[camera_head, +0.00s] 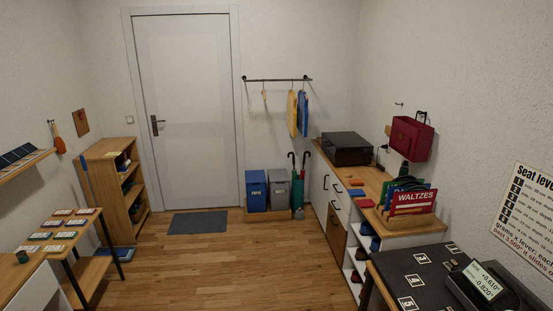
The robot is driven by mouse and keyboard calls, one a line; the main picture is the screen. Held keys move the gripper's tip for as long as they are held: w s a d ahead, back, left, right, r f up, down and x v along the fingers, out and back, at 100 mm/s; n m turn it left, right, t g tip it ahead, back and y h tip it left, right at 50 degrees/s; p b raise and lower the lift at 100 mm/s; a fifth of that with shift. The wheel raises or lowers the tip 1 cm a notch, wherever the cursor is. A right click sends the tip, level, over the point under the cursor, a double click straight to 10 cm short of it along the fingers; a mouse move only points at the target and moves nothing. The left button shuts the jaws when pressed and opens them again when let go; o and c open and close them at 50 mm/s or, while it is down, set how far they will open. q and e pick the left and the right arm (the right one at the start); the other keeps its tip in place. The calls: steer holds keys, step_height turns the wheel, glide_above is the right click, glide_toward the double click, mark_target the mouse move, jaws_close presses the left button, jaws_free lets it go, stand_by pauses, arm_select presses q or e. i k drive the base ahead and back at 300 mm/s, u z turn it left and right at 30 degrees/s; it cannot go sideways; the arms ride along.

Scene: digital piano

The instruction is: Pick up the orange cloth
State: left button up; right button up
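I cannot single out the orange cloth for certain. A small flat orange-red item (365,203) lies on the wooden top of the white sideboard, left of the red "WALTZES" folder; it could be a folded cloth. Neither of my grippers is in view.
The sideboard (333,205) also bears a black box (346,149) and a rack of folders (413,202). A dark numbered table (410,277) stands at front right. A shelf (99,162) and card table (67,218) line the left. The middle floor (210,265) is clear.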

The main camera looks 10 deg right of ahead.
mark_target(353, 182)
steer(key=z, duration=0.5)
steer(key=i, duration=2)
steer(key=z, duration=0.5)
